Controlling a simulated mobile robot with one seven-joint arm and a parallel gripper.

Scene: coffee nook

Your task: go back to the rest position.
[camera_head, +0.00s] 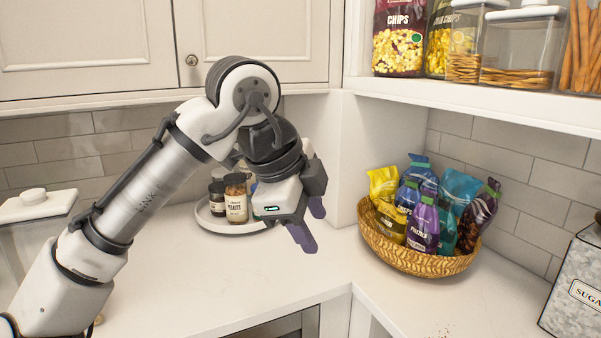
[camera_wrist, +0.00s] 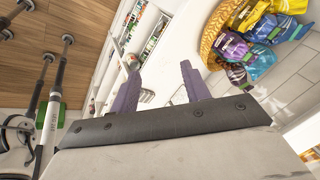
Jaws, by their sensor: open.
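My gripper (camera_head: 309,225) is in the middle of the head view, above the white counter (camera_head: 220,280). Its purple fingers point down and to the right. In the wrist view the two purple fingers (camera_wrist: 160,92) are spread apart, with nothing between them. The gripper is open and empty. It hangs in the air, left of the snack basket and in front of the tray with jars, touching neither.
A woven basket (camera_head: 385,248) of colourful snack bags stands at the right. A round tray (camera_head: 210,222) with jars is behind my gripper. A sugar tin (camera_head: 578,300) stands far right. A shelf (camera_head: 450,105) with chips and containers overhangs the corner. The front counter is mostly clear.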

